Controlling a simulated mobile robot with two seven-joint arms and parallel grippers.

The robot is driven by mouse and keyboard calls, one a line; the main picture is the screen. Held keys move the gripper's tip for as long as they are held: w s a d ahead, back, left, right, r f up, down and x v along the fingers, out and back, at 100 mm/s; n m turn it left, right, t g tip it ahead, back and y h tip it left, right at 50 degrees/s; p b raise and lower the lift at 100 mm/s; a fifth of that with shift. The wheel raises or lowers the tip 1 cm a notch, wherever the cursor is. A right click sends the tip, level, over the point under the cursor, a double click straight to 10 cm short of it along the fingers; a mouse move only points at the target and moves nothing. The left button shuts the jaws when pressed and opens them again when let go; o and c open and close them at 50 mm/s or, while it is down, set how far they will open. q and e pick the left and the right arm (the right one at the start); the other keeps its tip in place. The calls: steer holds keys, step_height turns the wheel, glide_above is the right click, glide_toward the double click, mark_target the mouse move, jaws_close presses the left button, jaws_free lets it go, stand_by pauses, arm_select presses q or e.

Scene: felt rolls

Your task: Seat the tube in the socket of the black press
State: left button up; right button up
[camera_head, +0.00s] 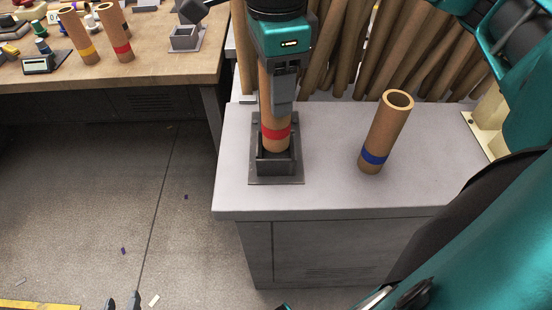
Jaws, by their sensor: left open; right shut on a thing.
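A brown cardboard tube with a red band (276,133) stands nearly upright at the dark, box-like socket (276,168) on a flat base plate. Its lower end overlaps the socket's opening, and its rounded bottom edge shows above the front wall. I cannot tell how deep it is or whether it touches the floor of the socket. My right gripper (283,100) is shut on this tube from above and hides part of its upper length. My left gripper (122,303) shows only its fingertips at the bottom edge, apart and empty, over the floor.
A blue-banded tube (385,135) stands on the light bench (330,195) right of the socket. Long brown rolls (350,50) stand behind. A wooden table (150,70) at the upper left carries more banded tubes (80,38) and another socket (184,40). My teal arm covers the right side.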

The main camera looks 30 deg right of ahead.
arm_select(q)
steer(key=shift+f+b, duration=2.75)
steer(key=shift+b, duration=0.05)
arm_select(e)
steer(key=shift+f, duration=2.85)
steer(key=o, duration=1.3)
arm_select(q)
steer(key=shift+w+r, duration=0.1)
arm_select(e)
steer(key=shift+r, duration=0.15)
arm_select(q)
steer(key=shift+h, duration=0.3)
steer(key=r+p, duration=0.1)
steer(key=d+r+p, duration=0.1)
steer(key=r, duration=0.1)
steer(key=r+p, duration=0.1)
steer(key=r, duration=0.1)
steer(key=shift+w+d, duration=0.3)
steer(key=shift+w, duration=0.1)
arm_select(e)
step_height(320, 180, up, 13)
steer(key=shift+f, duration=0.15)
